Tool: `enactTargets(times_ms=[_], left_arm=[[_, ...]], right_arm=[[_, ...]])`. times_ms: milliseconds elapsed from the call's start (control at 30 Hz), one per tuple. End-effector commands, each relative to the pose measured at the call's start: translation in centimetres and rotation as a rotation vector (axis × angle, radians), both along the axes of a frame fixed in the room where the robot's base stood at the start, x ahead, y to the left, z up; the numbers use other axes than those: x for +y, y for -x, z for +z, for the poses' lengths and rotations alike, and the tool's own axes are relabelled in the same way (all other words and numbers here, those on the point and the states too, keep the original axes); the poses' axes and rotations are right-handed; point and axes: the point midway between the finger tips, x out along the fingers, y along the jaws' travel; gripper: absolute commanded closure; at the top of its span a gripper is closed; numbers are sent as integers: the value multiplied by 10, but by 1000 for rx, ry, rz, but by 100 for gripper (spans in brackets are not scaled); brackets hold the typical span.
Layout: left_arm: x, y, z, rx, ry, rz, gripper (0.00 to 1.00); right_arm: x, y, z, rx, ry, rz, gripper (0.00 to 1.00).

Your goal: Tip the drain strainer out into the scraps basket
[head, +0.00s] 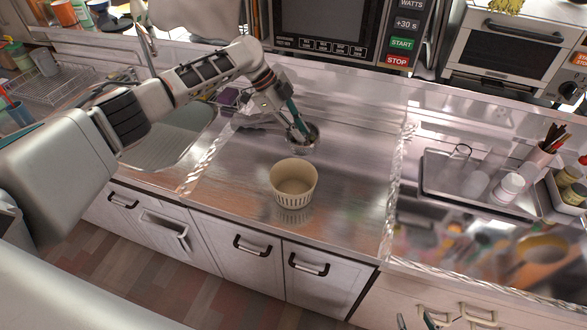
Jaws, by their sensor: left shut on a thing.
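The scraps basket (294,196) is a beige ribbed tub standing upright on the steel counter in the middle of the head view. My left gripper (298,126) reaches in from the upper left and is shut on the strainer, with teal fingers pointing down. The strainer is apart from the basket; its contents are too small to make out. The fingertips of my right gripper (416,321) show at the bottom edge, spread apart and empty.
A sink (172,140) and a wire dish rack (62,88) lie to the left. A microwave (320,25) stands behind. A tray (470,190) with a white jar (508,187) is on the right. The counter around the basket is clear.

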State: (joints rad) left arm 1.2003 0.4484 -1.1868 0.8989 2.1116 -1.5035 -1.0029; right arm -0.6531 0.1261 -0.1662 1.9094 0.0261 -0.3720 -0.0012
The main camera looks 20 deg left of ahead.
Motion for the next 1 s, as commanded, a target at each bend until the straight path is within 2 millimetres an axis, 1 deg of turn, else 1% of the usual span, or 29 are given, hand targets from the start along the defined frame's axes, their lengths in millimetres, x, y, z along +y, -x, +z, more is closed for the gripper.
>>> enactTargets(times_ms=[33,67,233,367,500,800,1000], left_arm=[[-1,6,-2,-20,-2,-5,100],[-1,6,1,-38,-5,-4,100],[-1,16,26,-136,-16,-5,100],[-2,23,40,-200,-24,-6,100],[-2,31,39,-265,-32,-6,100],[-3,48,45,-408,-50,-6,100],[-3,50,46,-435,-52,-7,100]], right_arm=[[0,1,-3,5,1,-1,60],[0,2,-4,7,0,-2,60],[2,2,-2,7,-4,-4,60],[6,1,0,3,-12,-4,60],[10,1,0,1,-19,-2,60],[9,1,2,2,-17,-1,60],[4,2,1,1,-7,4,60]])
